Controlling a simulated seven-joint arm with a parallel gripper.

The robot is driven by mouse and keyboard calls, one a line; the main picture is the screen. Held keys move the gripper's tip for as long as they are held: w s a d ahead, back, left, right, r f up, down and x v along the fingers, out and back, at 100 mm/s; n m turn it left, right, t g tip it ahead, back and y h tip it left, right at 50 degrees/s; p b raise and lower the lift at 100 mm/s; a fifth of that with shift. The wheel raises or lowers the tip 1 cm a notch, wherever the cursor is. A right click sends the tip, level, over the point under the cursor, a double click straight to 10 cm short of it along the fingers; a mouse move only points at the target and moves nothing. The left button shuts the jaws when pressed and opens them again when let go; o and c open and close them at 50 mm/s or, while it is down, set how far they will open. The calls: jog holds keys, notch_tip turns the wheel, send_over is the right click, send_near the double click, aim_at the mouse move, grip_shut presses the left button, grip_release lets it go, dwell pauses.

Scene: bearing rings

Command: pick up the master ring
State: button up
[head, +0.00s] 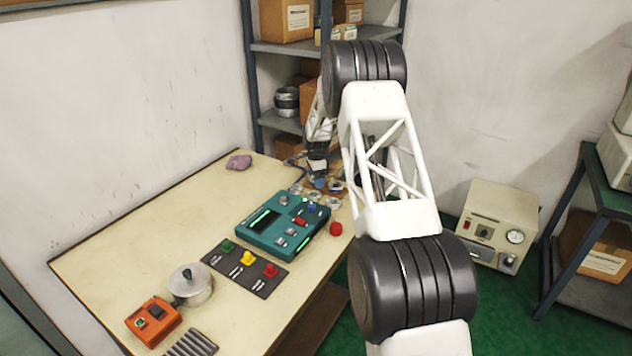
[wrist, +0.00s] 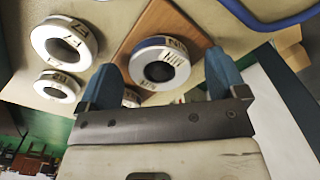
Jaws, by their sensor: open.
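In the wrist view a white ring with a blue band and dark lettering (wrist: 160,64) lies on a brown wooden board (wrist: 150,24). It appears between the two blue fingers of my gripper (wrist: 164,76), which are apart and empty. The lettering is too small to read surely, so I cannot confirm that it is the master ring. Another ring (wrist: 131,98) is partly hidden by my gripper. In the head view my gripper (head: 318,178) is over the far right table corner.
A blue cable (wrist: 262,22) curves near the board. In the head view a teal device (head: 262,228), a red knob (head: 336,229), a dark panel with coloured knobs (head: 240,268), a lidded pan (head: 190,290) and an orange box (head: 150,325) stand on the table. Shelves stand behind.

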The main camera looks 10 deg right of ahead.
jog(key=shift+c, duration=0.3)
jog(key=c, duration=1.1)
jog(key=shift+r, duration=0.15)
jog(key=shift+r, duration=0.8)
jog(key=shift+s+r, duration=0.1)
jog(key=shift+r, duration=0.8)
jog(key=s, duration=0.5)
jog(key=s+r, duration=0.1)
jog(key=s, duration=0.4)
jog(key=s+a, duration=0.1)
jog(key=s, duration=0.4)
jog(key=shift+s+r, duration=0.15)
jog(key=shift+s, duration=0.2)
jog(key=shift+a, duration=0.15)
